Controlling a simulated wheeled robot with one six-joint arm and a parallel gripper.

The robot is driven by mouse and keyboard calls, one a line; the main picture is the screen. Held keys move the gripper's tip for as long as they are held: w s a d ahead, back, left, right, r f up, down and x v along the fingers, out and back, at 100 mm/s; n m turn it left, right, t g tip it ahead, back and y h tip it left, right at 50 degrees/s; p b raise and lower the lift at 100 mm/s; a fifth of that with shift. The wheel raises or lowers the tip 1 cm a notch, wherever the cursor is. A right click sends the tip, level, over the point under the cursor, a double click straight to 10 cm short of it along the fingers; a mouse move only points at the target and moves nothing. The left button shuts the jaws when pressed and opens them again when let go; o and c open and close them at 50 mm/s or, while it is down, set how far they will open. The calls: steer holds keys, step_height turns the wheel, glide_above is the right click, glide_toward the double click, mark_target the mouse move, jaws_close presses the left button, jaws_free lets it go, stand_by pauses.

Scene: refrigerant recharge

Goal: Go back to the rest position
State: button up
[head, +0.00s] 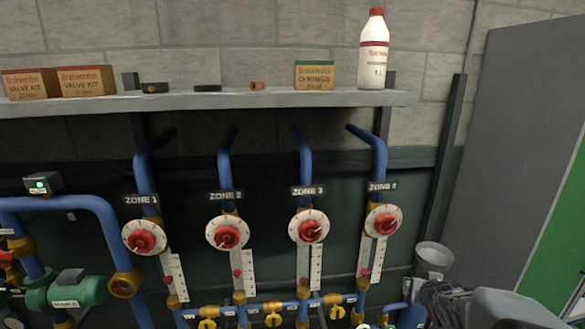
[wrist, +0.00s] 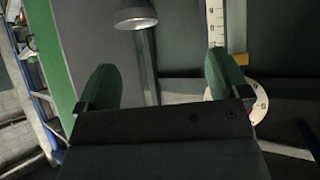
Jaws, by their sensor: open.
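My gripper (wrist: 160,85) shows in the wrist view with its two green fingers wide apart and nothing between them. In the head view, part of my arm shows at the bottom right corner, and the fingertips cannot be made out there. Beyond the fingers in the wrist view are a grey round-topped fixture (wrist: 135,17) and a white scale strip (wrist: 215,25). A white dial (wrist: 245,100) is partly hidden behind the right finger. I cannot tell from the wrist view how far the fingers are from these things.
Blue pipes carry several dials with red knobs, such as the Zone 4 dial (head: 384,222). A shelf (head: 220,102) above holds boxes and a white bottle (head: 373,55). A grey cup-like fixture (head: 433,258) stands close by my arm. A grey panel (head: 505,130) is at the right.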

steer(key=s+a+r+n+g+y, duration=0.2)
steer(key=s+a, duration=0.6)
steer(key=a, duration=0.1)
steer(key=s+a+r+n+g+y, duration=0.1)
steer(key=s+a+r+n+g, duration=0.1)
steer(key=s+a, duration=0.6)
steer(key=shift+s+a+r+g+y, duration=0.35)
steer(key=shift+a+r+g+y, duration=0.05)
steer(key=shift+a+r+g, duration=0.25)
